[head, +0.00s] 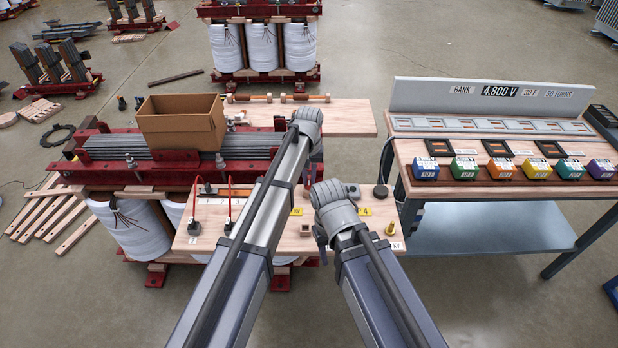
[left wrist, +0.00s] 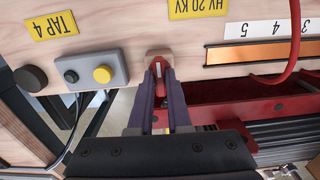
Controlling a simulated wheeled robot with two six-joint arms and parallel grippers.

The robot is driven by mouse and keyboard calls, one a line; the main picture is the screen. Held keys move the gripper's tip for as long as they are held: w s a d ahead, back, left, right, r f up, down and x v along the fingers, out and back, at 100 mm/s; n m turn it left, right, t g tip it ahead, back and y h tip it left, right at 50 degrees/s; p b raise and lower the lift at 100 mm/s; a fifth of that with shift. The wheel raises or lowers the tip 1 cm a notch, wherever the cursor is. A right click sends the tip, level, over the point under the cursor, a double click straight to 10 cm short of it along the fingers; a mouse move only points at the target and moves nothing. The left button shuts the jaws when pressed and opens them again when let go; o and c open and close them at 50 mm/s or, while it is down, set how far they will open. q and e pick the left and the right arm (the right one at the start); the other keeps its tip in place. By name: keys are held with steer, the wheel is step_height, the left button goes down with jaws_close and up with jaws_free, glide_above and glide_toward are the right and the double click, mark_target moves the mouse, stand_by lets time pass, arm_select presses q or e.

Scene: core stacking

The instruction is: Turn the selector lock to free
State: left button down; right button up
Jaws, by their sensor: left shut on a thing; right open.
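My left gripper (left wrist: 160,74) is shut on a small lever, seen in the left wrist view at the edge of a wooden panel (left wrist: 130,48). In the head view my left arm hides most of this spot, and only part of the left gripper (head: 309,172) shows. My right gripper (head: 321,243) hangs at the front of the panel (head: 210,243), partly hidden by its wrist; it is open, apart from the lever.
Beside the lever are a grey box with a yellow button (left wrist: 102,74) and a black knob (left wrist: 32,78). Yellow labels read TAP 4 (left wrist: 51,25) and HV 20 KV (left wrist: 197,8). A cardboard box (head: 180,122) stands behind the panel. A bench (head: 480,185) with coloured blocks is right.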

mark_target(309, 180)
stand_by(0.4)
arm_select(q)
steer(key=c, duration=0.9)
jaws_free()
steer(key=shift+o, duration=0.2)
step_height(309, 180, up, 8)
steer(key=p, duration=0.8)
steer(key=shift+f, duration=0.1)
steer(key=shift+s, duration=0.1)
